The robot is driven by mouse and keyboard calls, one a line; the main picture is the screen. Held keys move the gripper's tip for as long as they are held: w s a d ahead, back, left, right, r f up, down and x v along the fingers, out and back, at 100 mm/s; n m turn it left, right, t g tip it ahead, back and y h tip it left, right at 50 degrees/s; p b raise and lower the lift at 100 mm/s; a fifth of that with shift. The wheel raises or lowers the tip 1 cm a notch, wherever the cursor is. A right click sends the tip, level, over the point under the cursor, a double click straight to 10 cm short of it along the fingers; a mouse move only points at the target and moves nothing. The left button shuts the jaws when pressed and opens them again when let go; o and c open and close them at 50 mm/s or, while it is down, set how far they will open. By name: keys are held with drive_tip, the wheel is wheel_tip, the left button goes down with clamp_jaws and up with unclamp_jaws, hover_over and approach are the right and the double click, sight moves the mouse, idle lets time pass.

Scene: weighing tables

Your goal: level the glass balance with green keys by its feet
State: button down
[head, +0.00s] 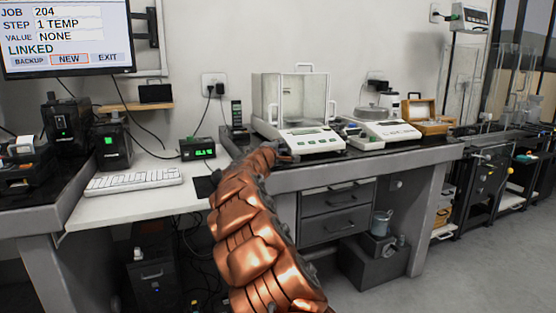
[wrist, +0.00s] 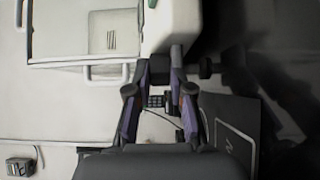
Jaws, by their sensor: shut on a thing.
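The glass balance with green keys (head: 312,140) stands on the dark-topped table in the head view, with its clear glass chamber above a white base. My arm reaches up to its front left corner, where my gripper (head: 286,153) is small and partly hidden by the arm. In the wrist view, my gripper (wrist: 160,68) has both fingers closed in on a small dark foot beneath the white base (wrist: 172,25) of the balance. One green key shows at the top edge. The far feet and the level bubble cannot be made out.
A second white scale (head: 388,130) stands right of the balance, with a wooden box (head: 428,117) beyond it. A small black display with green digits (head: 198,149) and a keyboard (head: 133,180) are to the left. A monitor (head: 66,38) shows step "1 TEMP".

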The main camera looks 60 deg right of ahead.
drive_tip(key=shift+s+d+f+n+t+y+b, duration=0.15)
drive_tip(key=shift+n+t+y+b, duration=0.2)
drive_tip(key=shift+n+t+b, duration=0.8)
drive_tip(key=shift+s+a+f+n+t+y+b, duration=0.1)
drive_tip(key=shift+t+y+b, duration=0.4)
drive_tip(key=shift+b, duration=1.4)
drive_tip(key=shift+d+r+n+t+y+b, duration=0.15)
drive_tip(key=shift+n+t+y+b, duration=0.4)
drive_tip(key=shift+n+t+b, duration=0.6)
drive_tip(key=shift+s+r+t+y, duration=0.1)
drive_tip(key=shift+t+y, duration=0.3)
drive_tip(key=shift+t, duration=0.3)
drive_tip(key=c, duration=1)
unclamp_jaws()
drive_tip(key=shift+c, duration=0.2)
